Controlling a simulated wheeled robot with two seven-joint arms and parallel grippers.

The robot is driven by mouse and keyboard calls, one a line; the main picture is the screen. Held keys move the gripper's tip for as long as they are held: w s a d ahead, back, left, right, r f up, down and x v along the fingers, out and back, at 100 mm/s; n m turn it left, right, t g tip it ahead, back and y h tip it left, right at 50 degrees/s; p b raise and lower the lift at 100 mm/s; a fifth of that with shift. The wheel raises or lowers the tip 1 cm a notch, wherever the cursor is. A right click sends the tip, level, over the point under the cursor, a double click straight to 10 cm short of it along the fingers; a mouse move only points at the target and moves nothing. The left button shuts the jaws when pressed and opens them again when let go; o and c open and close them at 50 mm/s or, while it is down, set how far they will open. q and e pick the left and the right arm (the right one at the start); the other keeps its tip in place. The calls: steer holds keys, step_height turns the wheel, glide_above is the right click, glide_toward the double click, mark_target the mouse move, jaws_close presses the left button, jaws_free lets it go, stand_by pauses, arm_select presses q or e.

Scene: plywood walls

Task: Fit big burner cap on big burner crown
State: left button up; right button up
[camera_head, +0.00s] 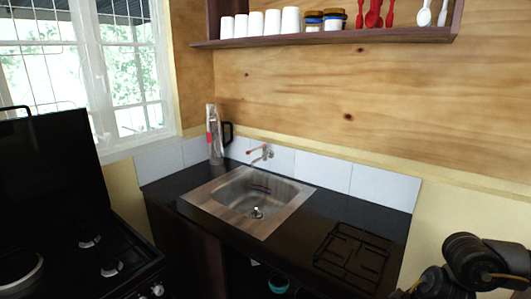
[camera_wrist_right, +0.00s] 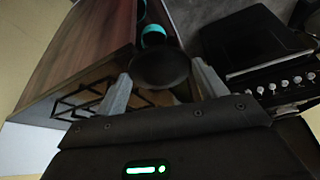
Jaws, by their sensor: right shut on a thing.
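In the right wrist view, my right gripper (camera_wrist_right: 160,80) is shut on a dark round disc, the big burner cap (camera_wrist_right: 158,66), with one grey finger on each side. The black stove (camera_head: 125,262) is at the lower left in the head view, with its lid raised. A large pale ring, which looks like the big burner crown (camera_head: 20,274), is at the lower left edge there, partly cut off. Smaller silver burner parts (camera_head: 111,269) sit to its right. In the wrist view the stove (camera_wrist_right: 262,50) is at the right, apart from the cap. My left gripper is not in view.
A dark counter (camera_head: 300,231) holds a steel sink (camera_head: 250,195) and a black grate (camera_head: 350,257). A teal item (camera_head: 278,284) is below the counter; a teal object (camera_wrist_right: 153,35) shows just behind the cap. A wall shelf (camera_head: 330,36) carries cups, jars and utensils.

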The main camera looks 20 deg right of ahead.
steer(key=w+a+f+n+g+y+b, duration=0.1)
steer(key=w+a+f+n+b, duration=0.2)
steer(key=a, duration=0.4)
steer(key=w+a+f+n+b, duration=0.1)
steer(key=a+f+n+b, duration=0.1)
steer(key=a+f+b, duration=0.3)
steer(key=w+a+r+n+y+b, duration=0.1)
steer(key=w+a+r+n+b, duration=0.1)
steer(key=w+a, duration=0.3)
steer(key=shift+a+r+g, duration=0.4)
steer(key=shift+a+r, duration=0.5)
steer(key=shift+a, duration=0.3)
steer(key=shift+w, duration=0.15)
